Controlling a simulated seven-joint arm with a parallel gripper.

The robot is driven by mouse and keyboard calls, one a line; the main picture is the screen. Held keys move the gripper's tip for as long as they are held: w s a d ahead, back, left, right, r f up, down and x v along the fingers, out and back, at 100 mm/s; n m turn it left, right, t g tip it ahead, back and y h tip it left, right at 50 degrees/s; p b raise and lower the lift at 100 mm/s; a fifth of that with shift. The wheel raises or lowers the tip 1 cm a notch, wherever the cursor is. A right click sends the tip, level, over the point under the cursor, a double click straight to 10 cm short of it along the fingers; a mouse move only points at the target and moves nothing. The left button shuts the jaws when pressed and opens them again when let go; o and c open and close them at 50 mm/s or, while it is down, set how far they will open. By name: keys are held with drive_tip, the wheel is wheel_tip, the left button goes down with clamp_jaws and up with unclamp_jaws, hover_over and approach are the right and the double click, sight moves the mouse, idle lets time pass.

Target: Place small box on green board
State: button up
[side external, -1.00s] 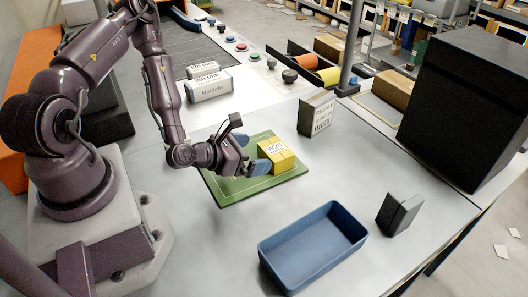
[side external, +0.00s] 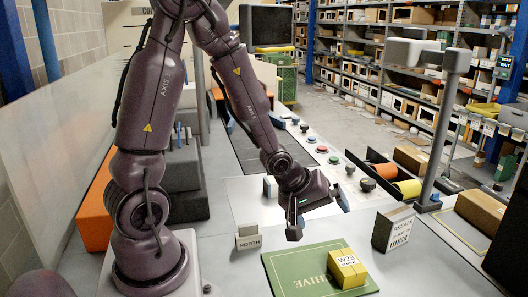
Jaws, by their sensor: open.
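The small yellow box (side external: 348,274), with a white W28 label on top, sits upright on the green board (side external: 292,272). My gripper (side external: 319,216) is open and empty. It is behind and above the board, clear of the yellow box, with its fingers spread apart.
A grey box with a barcode label (side external: 393,229) stands right of the board. A small block marked NORTH (side external: 248,238) stands to the left. A grey post (side external: 440,130) rises behind, near orange and yellow rolls (side external: 408,189).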

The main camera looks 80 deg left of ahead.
drive_tip(key=s+d+r+m, duration=0.3)
drive_tip(key=s+r+m, duration=0.3)
drive_tip(key=r, duration=0.3)
drive_tip(key=s+d+r+m+g, duration=0.1)
drive_tip(key=s+d+r+m, duration=0.2)
drive_tip(key=s+r+m, duration=0.4)
drive_tip(key=shift+s+r+m+g+h, duration=0.3)
drive_tip(key=shift+s+r, duration=0.1)
drive_tip(key=shift+r, duration=0.55)
